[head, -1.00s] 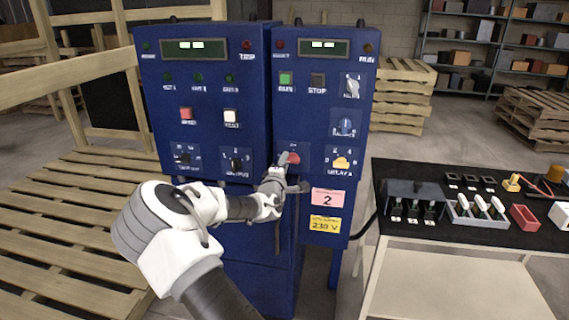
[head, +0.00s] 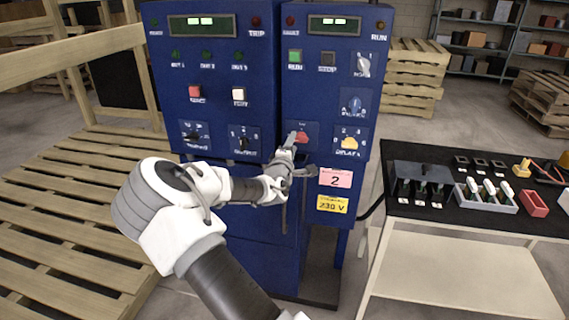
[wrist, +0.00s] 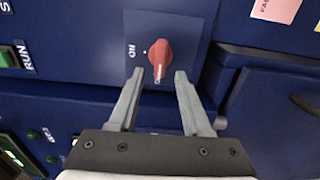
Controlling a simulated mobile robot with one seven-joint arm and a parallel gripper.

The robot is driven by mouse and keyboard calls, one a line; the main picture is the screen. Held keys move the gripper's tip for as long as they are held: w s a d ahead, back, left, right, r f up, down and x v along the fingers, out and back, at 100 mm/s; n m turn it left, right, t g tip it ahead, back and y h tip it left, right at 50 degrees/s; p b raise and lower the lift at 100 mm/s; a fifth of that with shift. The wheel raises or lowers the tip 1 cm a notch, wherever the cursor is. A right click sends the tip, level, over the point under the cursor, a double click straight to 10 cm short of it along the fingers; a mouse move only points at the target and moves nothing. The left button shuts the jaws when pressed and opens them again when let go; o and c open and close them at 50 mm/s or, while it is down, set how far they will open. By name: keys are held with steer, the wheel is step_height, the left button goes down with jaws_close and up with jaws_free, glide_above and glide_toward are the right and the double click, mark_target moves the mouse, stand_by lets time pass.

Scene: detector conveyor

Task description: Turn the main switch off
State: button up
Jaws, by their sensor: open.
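The main switch is a red rotary knob (head: 302,137) on a square plate low on the right blue cabinet. In the wrist view the red knob (wrist: 159,53) has a white mark at its lower end, pointing down toward my gripper. The word ON and a small dot are on the plate to the left of the knob. My gripper (wrist: 159,74) is open, its fingertips on either side of the knob's lower end; whether they touch it I cannot tell. In the head view my gripper (head: 290,150) is at the knob and partly covers its plate.
A yellow delay knob (head: 349,143) sits right of the switch, with a green RUN button (head: 295,57) above. A pink label (head: 335,177) is below. A black-topped table (head: 460,222) with parts stands at right; wooden pallets (head: 70,225) are at left.

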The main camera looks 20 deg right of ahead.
steer(key=v, duration=1.5)
steer(key=shift+s+a+p, duration=0.2)
steer(key=shift+s+p, duration=0.1)
steer(key=shift+p, duration=0.15)
steer(key=s+f+m+g+y+p, duration=0.2)
steer(key=s+f+m+g+y, duration=0.1)
steer(key=f+m+g, duration=0.2)
steer(key=s+a+r+m+g+y, duration=0.1)
steer(key=s+a+m+g+y, duration=0.15)
steer(key=s+a+y, duration=0.2)
steer(key=s+a+r+m+g+y+p, duration=0.1)
steer(key=s+a+r+m+y+p, duration=0.4)
steer(key=s+r, duration=0.6)
steer(key=s+d+r+n+h, duration=0.1)
steer(key=s+r+h, duration=0.1)
steer(key=s+r, duration=0.7)
steer(key=s+g, duration=0.1)
steer(key=s, duration=0.1)
steer(key=shift+s+r+b, duration=0.35)
steer(key=shift+s, duration=0.05)
